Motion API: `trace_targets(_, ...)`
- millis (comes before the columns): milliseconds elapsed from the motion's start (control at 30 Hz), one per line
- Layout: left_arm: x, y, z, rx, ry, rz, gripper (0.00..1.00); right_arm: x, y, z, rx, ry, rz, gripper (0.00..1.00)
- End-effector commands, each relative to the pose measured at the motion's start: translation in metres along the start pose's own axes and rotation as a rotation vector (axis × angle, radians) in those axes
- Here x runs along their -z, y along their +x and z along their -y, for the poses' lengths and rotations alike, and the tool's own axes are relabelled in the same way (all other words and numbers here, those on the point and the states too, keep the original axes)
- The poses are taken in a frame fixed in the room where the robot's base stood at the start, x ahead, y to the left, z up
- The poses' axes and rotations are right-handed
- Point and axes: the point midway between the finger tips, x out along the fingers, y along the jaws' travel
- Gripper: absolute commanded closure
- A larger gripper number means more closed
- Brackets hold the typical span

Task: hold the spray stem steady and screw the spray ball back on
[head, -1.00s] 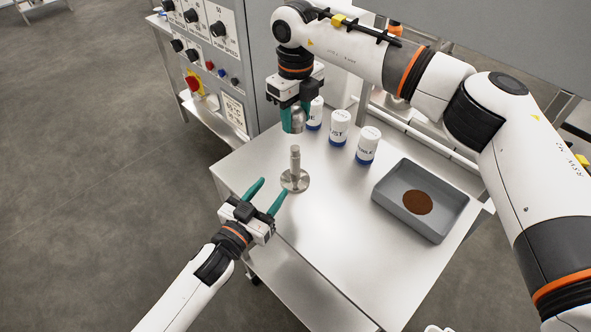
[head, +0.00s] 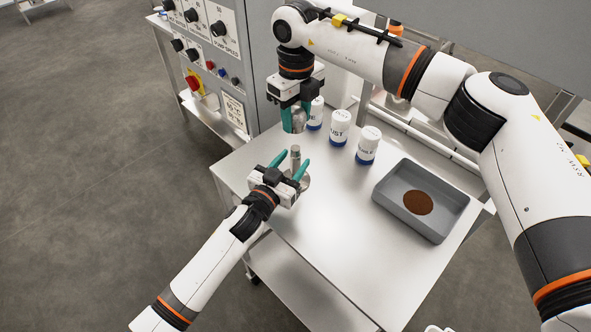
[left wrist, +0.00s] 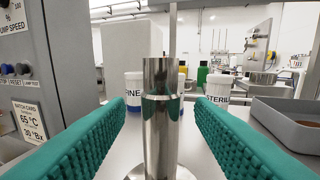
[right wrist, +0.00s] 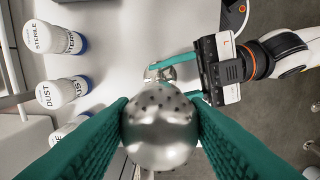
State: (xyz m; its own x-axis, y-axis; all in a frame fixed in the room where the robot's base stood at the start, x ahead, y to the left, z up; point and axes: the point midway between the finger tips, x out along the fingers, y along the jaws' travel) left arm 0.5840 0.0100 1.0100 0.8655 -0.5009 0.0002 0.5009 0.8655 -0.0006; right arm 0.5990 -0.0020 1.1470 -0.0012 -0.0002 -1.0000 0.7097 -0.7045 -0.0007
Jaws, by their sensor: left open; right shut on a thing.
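The spray stem (head: 295,153) stands upright on its round base on the steel table. In the left wrist view the metal stem (left wrist: 161,120) rises between the green fingers, with a gap on each side. My left gripper (head: 291,160) is open around the stem. My right gripper (head: 295,118) points down above the stem, shut on the spray ball (head: 299,120). In the right wrist view the perforated, shiny spray ball (right wrist: 160,128) sits between both fingers. The ball is apart from the stem top and roughly over it.
Several white jars with blue bases, one a DUST jar (head: 339,127), stand behind the stem. A grey tray (head: 451,217) with a brown patch lies to the right. A control panel (head: 215,60) stands at the back left. The table's front middle is clear.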

Motion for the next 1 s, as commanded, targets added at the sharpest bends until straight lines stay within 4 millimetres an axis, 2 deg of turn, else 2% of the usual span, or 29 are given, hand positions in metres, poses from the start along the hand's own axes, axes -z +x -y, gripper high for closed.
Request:
trace_targets(200, 0.000, 0.018, 0.000, 0.000, 0.000, -0.001, 0.51, 0.000, 0.000, 0.000, 0.000, 0.000, 0.000, 0.85)
trace_targets(533, 0.000, 0.020, 0.000, 0.000, 0.000, -0.001, 0.51, 0.000, 0.000, 0.000, 0.000, 0.000, 0.000, 0.85)
trace_targets(833, 0.000, 0.019, 0.000, 0.000, 0.000, -0.001, 1.00, 0.000, 0.000, 0.000, 0.000, 0.000, 0.000, 0.85)
trace_targets(1000, 0.000, 0.019, 0.000, 0.000, 0.000, -0.001, 1.00, 0.000, 0.000, 0.000, 0.000, 0.000, 0.000, 0.85)
